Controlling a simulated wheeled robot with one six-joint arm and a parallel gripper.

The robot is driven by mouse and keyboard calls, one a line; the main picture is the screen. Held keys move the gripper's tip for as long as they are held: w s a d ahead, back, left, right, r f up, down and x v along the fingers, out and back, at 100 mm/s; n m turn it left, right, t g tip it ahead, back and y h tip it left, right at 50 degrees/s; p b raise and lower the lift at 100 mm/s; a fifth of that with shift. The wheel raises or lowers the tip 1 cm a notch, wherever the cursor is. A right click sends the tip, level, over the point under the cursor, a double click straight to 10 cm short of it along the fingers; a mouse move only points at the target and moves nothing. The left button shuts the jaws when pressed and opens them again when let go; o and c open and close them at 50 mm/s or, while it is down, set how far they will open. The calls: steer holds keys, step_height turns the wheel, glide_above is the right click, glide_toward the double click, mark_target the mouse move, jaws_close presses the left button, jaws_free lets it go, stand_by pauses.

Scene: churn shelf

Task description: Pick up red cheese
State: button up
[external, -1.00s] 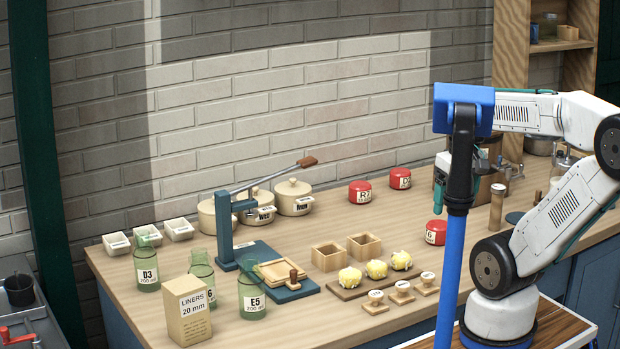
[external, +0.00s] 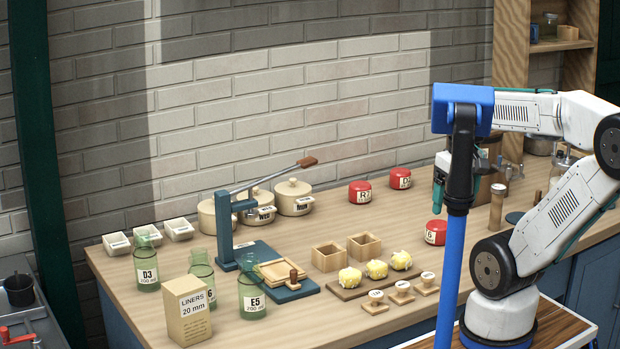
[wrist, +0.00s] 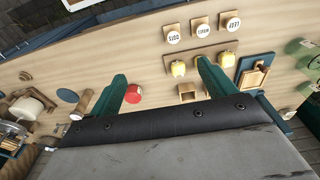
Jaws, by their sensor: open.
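Three red, round, labelled cheeses stand on the wooden worktop in the external view. One is the near red cheese (external: 435,232), just below my gripper in the picture. The others are the back-left red cheese (external: 360,192) and the back-right red cheese (external: 401,179). My gripper (wrist: 160,70) is open and empty, with its two green fingers spread above the worktop. In the wrist view one red cheese (wrist: 133,94) shows between the fingers, close beside the left one. In the external view a blue pole and black bracket partly hide my gripper.
Three yellow lumps (external: 376,269) sit on a board, with round labelled stamps (external: 402,293) before them. Open wooden boxes (external: 328,256) stand behind. A lever press (external: 225,230), cream pots (external: 294,197) and green bottles (external: 252,296) are farther left. A wooden cylinder (external: 497,207) stands right.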

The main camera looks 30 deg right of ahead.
step_height(320, 180, up, 6)
steer(key=w+d+f+m+y, duration=0.1)
steer(key=w+d+m+y, duration=0.1)
steer(key=w+m+y, duration=0.35)
steer(key=w+d+f+m+y, duration=0.1)
steer(key=w+d+m+y, duration=0.1)
steer(key=w+m, duration=0.55)
steer(key=w+d+m+t+y, duration=0.1)
steer(key=w+d+m+t, duration=0.1)
steer(key=d+m+t, duration=0.35)
steer(key=w+d+m+t+y, duration=0.1)
steer(key=w+d+m+t, duration=0.2)
steer(key=d+m, duration=0.6)
glide_toward(431, 230)
steer(key=w, duration=0.1)
steer(key=w+f, duration=0.1)
steer(key=w+d, duration=0.1)
steer(key=w, duration=0.1)
steer(key=shift+f, duration=0.3)
steer(key=shift+a+f, duration=0.2)
steer(key=shift+f, duration=0.05)
steer(key=x, duration=0.7)
steer(key=shift+a+f, duration=0.2)
steer(key=shift+a, duration=0.1)
steer(key=c, duration=1.2)
